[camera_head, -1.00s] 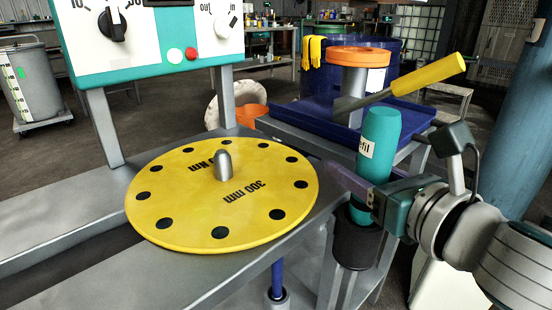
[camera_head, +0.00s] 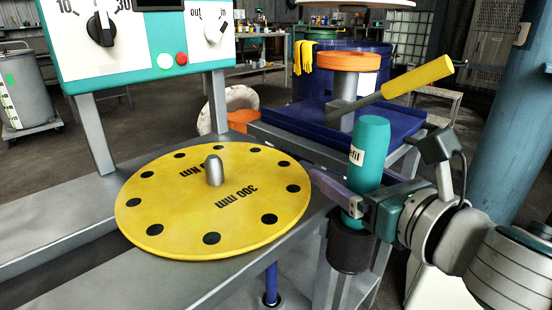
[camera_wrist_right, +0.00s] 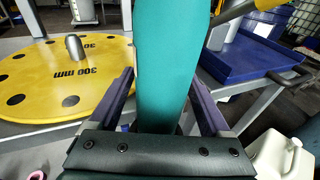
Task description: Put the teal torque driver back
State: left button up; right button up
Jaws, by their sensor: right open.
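The teal torque driver (camera_head: 370,142), with a white label, stands upright with its lower end in a black cup-shaped holder (camera_head: 349,248) at the bench's right side. My right gripper (camera_head: 332,178) is open, with its purple fingers on either side of the driver's lower body. In the right wrist view the driver (camera_wrist_right: 170,60) rises between the two fingers of the gripper (camera_wrist_right: 160,85). The driver's bottom end is hidden inside the holder. My left gripper is not in view.
A yellow disc (camera_head: 240,215) with black dots and a central metal knob lies on the grey bench. A blue tray (camera_head: 395,124) holds a tool with a yellow handle (camera_head: 418,77) behind the driver. A control panel (camera_head: 140,45) stands at the upper left.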

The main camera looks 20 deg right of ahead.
jog(key=shift+s+r, duration=0.15)
jog(key=shift+s, duration=0.25)
jog(key=s+d+f+m+g+h, duration=0.1)
jog(key=s+d+m+g+h, duration=0.15)
jog(key=s+m, duration=0.6)
jog(key=s+d+f+m+g+h, duration=0.1)
jog(key=s+m+g+h, duration=0.3)
jog(key=m, duration=0.7)
jog(key=s+a+f+m+g+y, duration=0.5)
jog(key=s+a+m, duration=0.4)
jog(key=m, duration=0.5)
jog(key=shift+s+a+f+g+y, duration=0.2)
jog(key=shift+s+g+y, duration=0.4)
jog(key=shift+y, duration=0.25)
jog(key=shift+d+m, duration=0.1)
jog(key=shift+m, duration=0.15)
notch_tip(320, 180, up, 64)
jog(key=p, duration=6.3)
jog(key=shift+r+p, duration=0.15)
jog(key=shift+p, duration=0.25)
